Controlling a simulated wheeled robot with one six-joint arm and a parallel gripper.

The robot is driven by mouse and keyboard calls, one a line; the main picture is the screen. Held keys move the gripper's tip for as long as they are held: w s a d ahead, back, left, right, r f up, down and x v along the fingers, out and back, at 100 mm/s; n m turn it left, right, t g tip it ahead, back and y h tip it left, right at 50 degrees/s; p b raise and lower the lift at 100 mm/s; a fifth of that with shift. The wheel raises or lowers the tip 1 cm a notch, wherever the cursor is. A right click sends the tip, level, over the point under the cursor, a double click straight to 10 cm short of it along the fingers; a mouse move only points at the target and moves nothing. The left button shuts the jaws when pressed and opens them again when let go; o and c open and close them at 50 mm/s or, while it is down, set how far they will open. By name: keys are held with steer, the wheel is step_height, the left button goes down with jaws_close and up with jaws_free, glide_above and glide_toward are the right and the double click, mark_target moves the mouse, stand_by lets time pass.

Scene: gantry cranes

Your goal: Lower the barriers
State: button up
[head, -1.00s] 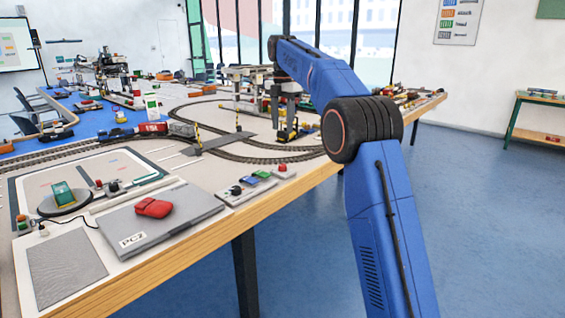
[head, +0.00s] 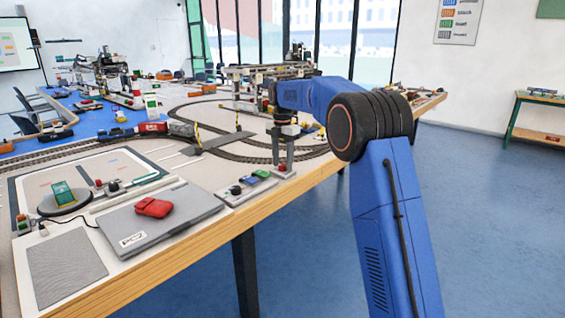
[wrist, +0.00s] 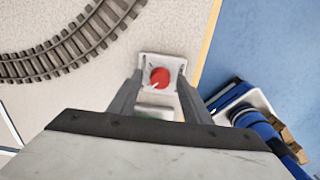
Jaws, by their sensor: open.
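The barriers show in the head view as thin yellow-and-black poles, one at the near left (head: 197,131) and one farther right (head: 238,119). Both stand upright beside the grey crossing plate (head: 216,143) over the track. A red button on a small pale base (wrist: 160,76) appears between my finger ends in the wrist view. My gripper (head: 283,165) points down over the button's spot at the table's front edge. It is open, with nothing between its fingers but the view of the button below. In the head view the fingers largely hide the button; contact cannot be told.
A control strip with a green button (head: 262,174), a blue button (head: 249,180) and a black knob (head: 236,190) lies left of my gripper. A grey laptop (head: 185,212) carries a red pouch (head: 153,207). Curved track (wrist: 75,48) and a gantry crane (head: 262,72) lie behind.

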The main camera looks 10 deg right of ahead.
steer(key=shift+f, duration=0.15)
steer(key=shift+c, duration=0.2)
steer(key=c, duration=1)
